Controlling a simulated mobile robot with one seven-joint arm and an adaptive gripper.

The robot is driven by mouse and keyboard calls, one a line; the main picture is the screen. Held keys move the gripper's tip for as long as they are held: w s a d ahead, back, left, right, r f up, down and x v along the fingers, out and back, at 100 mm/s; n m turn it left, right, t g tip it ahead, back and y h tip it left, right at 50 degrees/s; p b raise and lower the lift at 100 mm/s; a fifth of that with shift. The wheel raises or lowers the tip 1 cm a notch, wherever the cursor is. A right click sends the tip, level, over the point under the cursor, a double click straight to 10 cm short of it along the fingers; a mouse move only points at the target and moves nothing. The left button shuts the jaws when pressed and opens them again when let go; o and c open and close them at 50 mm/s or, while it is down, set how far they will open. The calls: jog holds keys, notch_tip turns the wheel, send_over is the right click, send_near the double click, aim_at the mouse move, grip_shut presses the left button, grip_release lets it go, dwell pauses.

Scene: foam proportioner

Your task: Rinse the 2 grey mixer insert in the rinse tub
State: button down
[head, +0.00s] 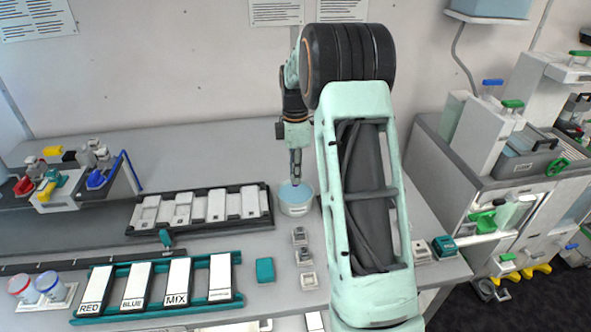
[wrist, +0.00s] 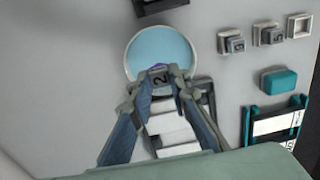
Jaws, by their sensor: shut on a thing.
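The rinse tub (head: 295,208) is a small pale round tub of blue water on the bench, left of my arm. It also shows in the wrist view (wrist: 131,62). My gripper (head: 295,173) points down over the tub. In the wrist view its fingers (wrist: 158,82) are shut on a small dark grey insert (wrist: 159,77) marked 2, at the near rim of the tub as seen there. The fingers hide much of the insert, and I cannot tell whether it touches the water.
Several small grey-and-white pieces (head: 304,257) stand in a row in front of the tub. A teal block (head: 265,270) and a teal rack (head: 253,258) of labelled cartridges are at front left. A black tray (head: 268,208) of white pieces stands left of the tub.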

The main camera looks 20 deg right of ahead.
jog(key=shift+f, duration=0.3)
jog(key=shift+f+b, duration=1.6)
jog(key=shift+f, duration=1.05)
jog(key=shift+w+d, duration=0.1)
jog(key=shift+w, duration=0.3)
jog(key=shift+s, duration=0.2)
jog(key=shift+s, duration=0.55)
jog(key=shift+w, duration=0.1)
jog(key=shift+w+p, duration=0.35)
jog(key=shift+w, duration=0.15)
